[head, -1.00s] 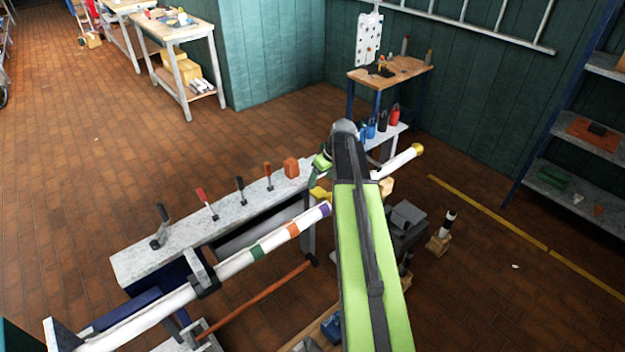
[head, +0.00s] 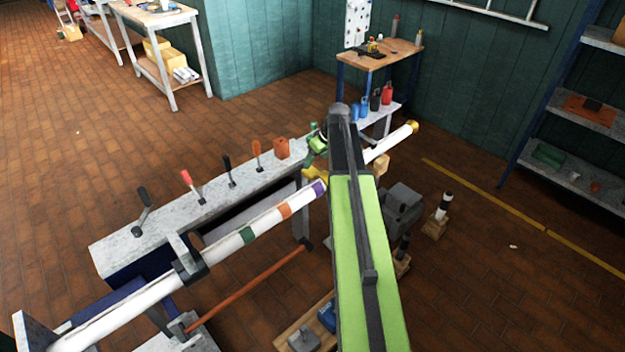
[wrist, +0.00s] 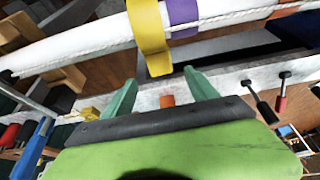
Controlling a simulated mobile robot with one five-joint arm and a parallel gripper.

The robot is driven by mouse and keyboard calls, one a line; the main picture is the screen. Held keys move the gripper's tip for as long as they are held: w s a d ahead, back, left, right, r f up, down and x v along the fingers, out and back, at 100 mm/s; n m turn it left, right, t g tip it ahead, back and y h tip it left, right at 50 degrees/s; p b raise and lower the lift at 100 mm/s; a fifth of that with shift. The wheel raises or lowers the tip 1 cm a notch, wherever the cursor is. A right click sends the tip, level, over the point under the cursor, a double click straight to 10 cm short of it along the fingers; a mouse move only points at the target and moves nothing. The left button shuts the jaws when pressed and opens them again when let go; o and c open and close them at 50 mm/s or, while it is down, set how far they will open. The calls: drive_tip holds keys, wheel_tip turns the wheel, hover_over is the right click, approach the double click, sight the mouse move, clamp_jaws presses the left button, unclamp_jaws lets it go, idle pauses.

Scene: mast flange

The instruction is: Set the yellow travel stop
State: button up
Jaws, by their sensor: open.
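The yellow travel stop (wrist: 150,38) sits around the white mast (wrist: 80,50), beside a purple band (wrist: 183,14). In the head view the stop (head: 314,173) shows partly, just left of my arm, at the mast's purple-banded part. My gripper (wrist: 159,77) is open in the wrist view, with its two green fingers apart. The stop's lower tab is at the gap between the fingertips. I cannot tell whether they touch it. In the head view my arm hides part of the mast and most of the gripper.
A grey bench (head: 165,222) with several upright levers and an orange block (head: 282,148) runs behind the mast. An orange-brown rod (head: 250,283) lies in front of it. Grey machinery (head: 402,208) stands right of my arm. Open floor lies at the right.

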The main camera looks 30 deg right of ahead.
sight(311, 170)
drive_tip(key=b+x, duration=0.5)
drive_tip(key=x, duration=0.2)
drive_tip(key=shift+f+b, duration=0.3)
drive_tip(key=shift+f, duration=0.15)
drive_tip(key=shift+r, duration=0.15)
clamp_jaws()
